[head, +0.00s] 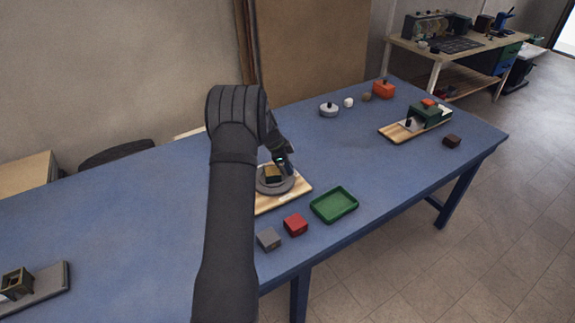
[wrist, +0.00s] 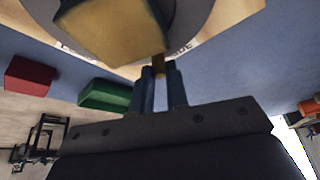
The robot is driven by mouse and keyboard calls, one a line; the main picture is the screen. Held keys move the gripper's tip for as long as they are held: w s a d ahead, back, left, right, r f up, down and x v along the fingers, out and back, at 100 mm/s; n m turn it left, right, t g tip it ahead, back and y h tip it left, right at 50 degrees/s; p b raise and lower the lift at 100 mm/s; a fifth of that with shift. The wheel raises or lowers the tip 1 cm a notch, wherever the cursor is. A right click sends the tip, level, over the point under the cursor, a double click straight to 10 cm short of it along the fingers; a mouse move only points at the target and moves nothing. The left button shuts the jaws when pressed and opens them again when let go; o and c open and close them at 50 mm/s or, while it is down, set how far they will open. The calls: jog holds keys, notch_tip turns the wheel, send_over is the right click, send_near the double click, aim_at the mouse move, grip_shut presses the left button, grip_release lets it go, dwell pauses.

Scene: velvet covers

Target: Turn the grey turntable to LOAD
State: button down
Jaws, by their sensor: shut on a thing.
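The grey turntable (head: 264,189) sits on a pale wooden base (head: 297,194) near the middle of the blue table. A block with a gold-coloured face (head: 271,174) stands on it; it also fills the top of the wrist view (wrist: 110,30). My gripper (head: 281,163) is at the turntable's far right side. In the wrist view its fingers (wrist: 159,74) are shut on a small brown peg (wrist: 158,64) at the disc's edge. Dark lettering shows on the base, partly hidden; I can read only "IDE". My arm hides the left part of the base in the head view.
A green tray (head: 334,204), a red block (head: 295,224) and a grey block (head: 268,239) lie close in front. A green device on a wooden board (head: 392,133) stands at the right. A lidded pot (head: 328,109) is behind. The table's middle right is clear.

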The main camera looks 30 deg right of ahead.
aim_at(283, 192)
jog(key=shift+s+a+f+m+g+y, duration=0.1)
jog(key=shift+s+a+m+g+y, duration=0.2)
jog(key=shift+m, duration=0.5)
jog(key=shift+s+a+r+m+g+y, duration=0.15)
jog(key=shift+s+m, duration=0.3)
jog(key=shift+m, duration=0.35)
jog(key=shift+s+a+f+m+g+y, duration=0.15)
jog(key=shift+s+m+g+y, duration=0.15)
jog(key=shift+m, duration=0.5)
jog(key=shift+s+a+m+g+y, duration=0.2)
jog(key=shift+s+a+m+y, duration=0.2)
jog(key=shift+m, duration=0.7)
jog(key=shift+s+a+m+g+y, duration=0.15)
jog(key=shift+s+a+m+y, duration=0.2)
jog(key=shift+m, duration=0.75)
jog(key=shift+s+a+m+y, duration=0.2)
jog(key=shift+a+m, duration=0.2)
jog(key=shift+m, duration=0.3)
jog(key=shift+s+a+m+y, duration=0.1)
jog(key=shift+a+m+y, duration=0.2)
jog(key=shift+m, duration=0.4)
jog(key=shift+s+a+m+y, duration=0.1)
jog(key=shift+a+m+y, duration=0.45)
jog(key=shift+m, duration=0.75)
jog(key=shift+a+m, duration=0.3)
jog(key=shift+a, duration=0.05)
jog(key=c, duration=1.4)
grip_release()
jog(key=v, duration=1.7)
jog(key=shift+w, duration=0.2)
